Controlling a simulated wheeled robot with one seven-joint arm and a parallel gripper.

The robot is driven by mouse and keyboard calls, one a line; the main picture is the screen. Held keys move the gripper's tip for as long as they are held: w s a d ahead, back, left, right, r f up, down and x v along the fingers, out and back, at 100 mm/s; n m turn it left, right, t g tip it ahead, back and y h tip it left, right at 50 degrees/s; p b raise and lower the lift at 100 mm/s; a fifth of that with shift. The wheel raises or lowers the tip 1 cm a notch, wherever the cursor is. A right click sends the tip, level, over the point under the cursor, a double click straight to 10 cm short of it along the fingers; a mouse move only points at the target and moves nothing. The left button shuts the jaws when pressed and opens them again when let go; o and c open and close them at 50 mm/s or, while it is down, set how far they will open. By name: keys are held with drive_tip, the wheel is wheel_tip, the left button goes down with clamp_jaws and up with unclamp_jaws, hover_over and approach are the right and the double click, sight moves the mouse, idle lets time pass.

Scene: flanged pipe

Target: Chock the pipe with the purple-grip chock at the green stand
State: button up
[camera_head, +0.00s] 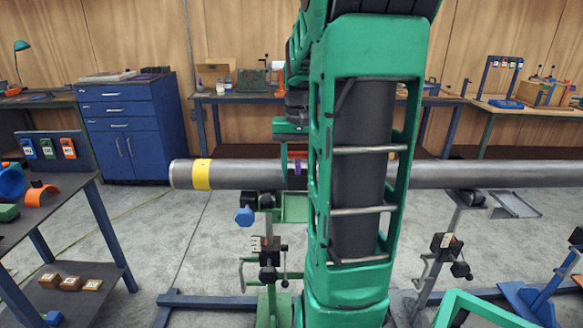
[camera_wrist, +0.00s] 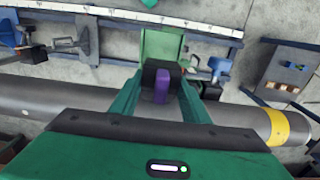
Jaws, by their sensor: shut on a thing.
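The grey pipe (camera_head: 245,176) with a yellow band (camera_head: 202,174) lies level across the head view, partly hidden by my arm. It also crosses the wrist view (camera_wrist: 60,105). My gripper (camera_wrist: 160,100) points down at the pipe and is shut on the purple grip (camera_wrist: 162,86) of a dark chock (camera_wrist: 152,70). The purple grip shows small in the head view (camera_head: 297,168), level with the pipe. The green stand (camera_head: 293,208) is under the pipe near its left end; its plate (camera_wrist: 162,42) shows just beyond the chock. Whether the chock touches pipe or plate cannot be told.
A second stand (camera_head: 447,243) stands under the pipe at right. A shelf table (camera_head: 60,205) at left holds orange and blue parts, with several wooden blocks (camera_head: 71,283) below. A blue cabinet (camera_head: 125,130) and benches line the back wall. A green frame (camera_head: 480,310) is front right.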

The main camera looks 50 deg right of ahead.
drive_tip(key=shift+s+f, duration=0.1)
drive_tip(key=shift+f, duration=3.45)
drive_tip(key=shift+w+d, duration=0.8)
drive_tip(key=shift+d, duration=0.15)
drive_tip(key=o, duration=1.3)
drive_tip(key=shift+s+a+r, duration=0.1)
drive_tip(key=shift+a+r, duration=0.05)
drive_tip(key=shift+r, duration=1)
drive_tip(key=shift+s+a+r, duration=0.1)
drive_tip(key=shift+r, duration=1.05)
drive_tip(key=shift+s+a+r, duration=0.1)
drive_tip(key=shift+a+r, duration=0.05)
drive_tip(key=shift+r, duration=1)
drive_tip(key=shift+a, duration=0.1)
